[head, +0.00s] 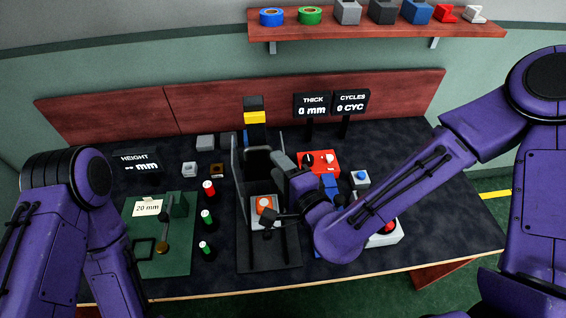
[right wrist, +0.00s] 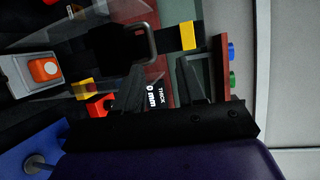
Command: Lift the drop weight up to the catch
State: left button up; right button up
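The drop weight (head: 257,161) is a dark block between the clear guide panels of the tower in the head view. In the right wrist view the weight (right wrist: 112,45) shows a grey loop handle (right wrist: 153,45). The catch appears to be the black-and-yellow block (head: 254,117) at the tower's top; its yellow band (right wrist: 187,35) shows in the wrist view. My right gripper (right wrist: 159,66) is open and empty, its fingertips close to the handle; contact cannot be told. In the head view my wrist partly hides this gripper (head: 284,167).
An orange disc (head: 264,205) sits on a light block at the tower's foot, below the weight. A red box (head: 319,163) stands right of the tower. Several small bottles stand left, beside a green mat (head: 180,262). A shelf (head: 380,30) hangs above.

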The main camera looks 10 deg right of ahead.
pick_arm(q)
notch_tip(320, 180, up, 3)
jog(key=shift+r+p, duration=0.2)
jog(key=shift+p, duration=0.75)
pick_arm(e)
jog(key=shift+s+d+r, duration=0.1)
jog(key=shift+s+d, duration=0.05)
jog(key=shift+s, duration=0.5)
pick_arm(q)
jog(key=shift+w+a, duration=0.1)
pick_arm(e)
jog(key=shift+w, duration=0.1)
